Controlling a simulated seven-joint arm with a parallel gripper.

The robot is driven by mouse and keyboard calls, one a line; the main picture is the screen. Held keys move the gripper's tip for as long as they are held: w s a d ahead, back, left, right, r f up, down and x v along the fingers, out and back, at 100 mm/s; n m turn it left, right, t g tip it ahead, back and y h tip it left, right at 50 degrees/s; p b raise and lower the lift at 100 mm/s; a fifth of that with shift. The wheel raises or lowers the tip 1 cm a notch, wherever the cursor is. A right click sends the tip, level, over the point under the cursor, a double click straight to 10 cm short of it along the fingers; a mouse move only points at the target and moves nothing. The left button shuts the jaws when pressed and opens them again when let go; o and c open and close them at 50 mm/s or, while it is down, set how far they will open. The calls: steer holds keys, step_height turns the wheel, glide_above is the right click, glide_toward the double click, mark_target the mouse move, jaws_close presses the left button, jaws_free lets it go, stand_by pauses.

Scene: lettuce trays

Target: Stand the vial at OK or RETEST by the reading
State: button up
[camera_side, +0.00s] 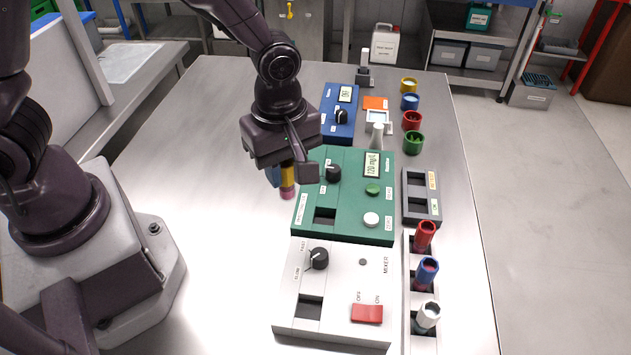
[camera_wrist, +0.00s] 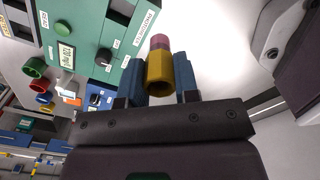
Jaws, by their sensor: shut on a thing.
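My gripper (camera_side: 283,178) is shut on a vial with a yellow upper part and pink lower end (camera_side: 288,190). In the wrist view, the vial (camera_wrist: 158,68) sits between the blue fingers, open end facing the camera. It hangs upright left of the green meter (camera_side: 350,160); its height above the table is hard to tell. The meter's display (camera_side: 372,165) seems to read 120 mg/l, and its square well (camera_side: 325,215) looks empty. A dark grey holder (camera_side: 408,190) right of the meter has two empty slots, with an orange and a green label too small to read.
A white mixer (camera_side: 340,260) stands in front of the meter. A rack (camera_side: 407,318) at its right holds red, blue and white vials. Behind are a blue device (camera_side: 328,120) and several coloured cups (camera_side: 413,142). The table left of the meter is clear.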

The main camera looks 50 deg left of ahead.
steer(key=s+a+r, duration=0.2)
steer(key=s+r, duration=0.1)
steer(key=s, duration=0.4)
steer(key=w+d, duration=0.2)
steer(key=w, duration=0.8)
steer(key=w+d, duration=0.3)
steer(key=w, duration=0.6)
steer(key=w+d+f, duration=0.1)
steer(key=w+f, duration=0.2)
steer(key=w, duration=0.5)
steer(key=w+f, duration=0.4)
steer(key=w, duration=0.4)
steer(key=shift+s+d+f, duration=0.15)
steer(key=shift+f, duration=1.1)
steer(key=shift+s+d+f, duration=0.1)
steer(key=shift+f, duration=1.1)
steer(key=shift+f, duration=1)
steer(key=o, duration=1)
steer(key=shift+o, duration=0.2)
